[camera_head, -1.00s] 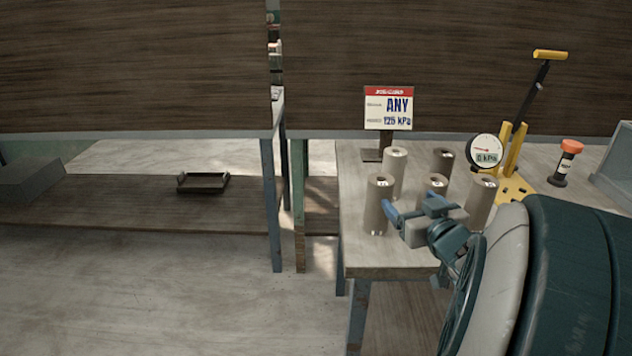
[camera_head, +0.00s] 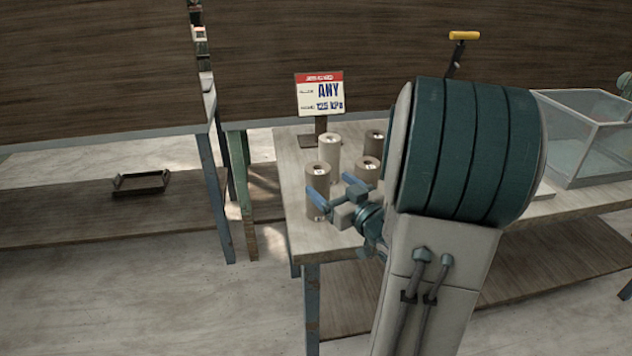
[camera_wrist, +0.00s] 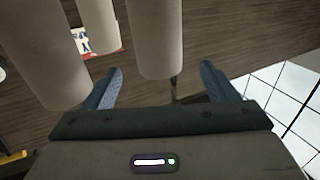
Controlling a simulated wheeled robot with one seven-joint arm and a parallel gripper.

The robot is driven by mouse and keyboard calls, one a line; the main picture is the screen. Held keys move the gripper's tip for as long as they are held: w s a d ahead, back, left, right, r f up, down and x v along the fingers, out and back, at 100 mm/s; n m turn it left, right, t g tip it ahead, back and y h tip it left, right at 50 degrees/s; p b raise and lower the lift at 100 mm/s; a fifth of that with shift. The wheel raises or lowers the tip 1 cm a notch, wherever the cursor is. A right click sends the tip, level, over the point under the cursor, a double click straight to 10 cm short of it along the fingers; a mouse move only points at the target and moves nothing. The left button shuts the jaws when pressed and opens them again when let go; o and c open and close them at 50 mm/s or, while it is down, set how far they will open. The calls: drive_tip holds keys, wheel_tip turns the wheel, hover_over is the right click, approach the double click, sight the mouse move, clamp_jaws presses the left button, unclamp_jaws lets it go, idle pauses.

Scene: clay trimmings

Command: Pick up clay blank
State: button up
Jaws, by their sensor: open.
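Several clay blanks, pale brown upright cylinders, stand on the workbench in the head view. The front left clay blank (camera_head: 317,176) is closest to my gripper (camera_head: 335,189). Another blank (camera_head: 330,150) stands behind it, one (camera_head: 368,172) to its right, and a darker one (camera_head: 374,139) at the back right. My gripper's blue fingers are apart and empty, at the height of the front left blank. In the wrist view, one blank (camera_wrist: 155,38) shows centrally between the fingers of my gripper (camera_wrist: 163,68). I cannot tell whether it lies within their reach. My arm hides part of the bench.
A sign reading "ANY 125 kPa" (camera_head: 319,94) stands behind the blanks. A clear-sided box (camera_head: 584,140) sits on the right of the bench (camera_head: 300,222). A yellow-handled lever (camera_head: 463,36) rises behind my arm. A dark tray (camera_head: 141,182) lies on a lower shelf at left.

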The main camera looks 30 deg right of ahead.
sight(313, 169)
drive_tip(key=w, duration=0.3)
drive_tip(key=shift+a, duration=0.2)
drive_tip(key=shift+w+a, duration=0.2)
drive_tip(key=shift+w, duration=2.4)
clamp_jaws()
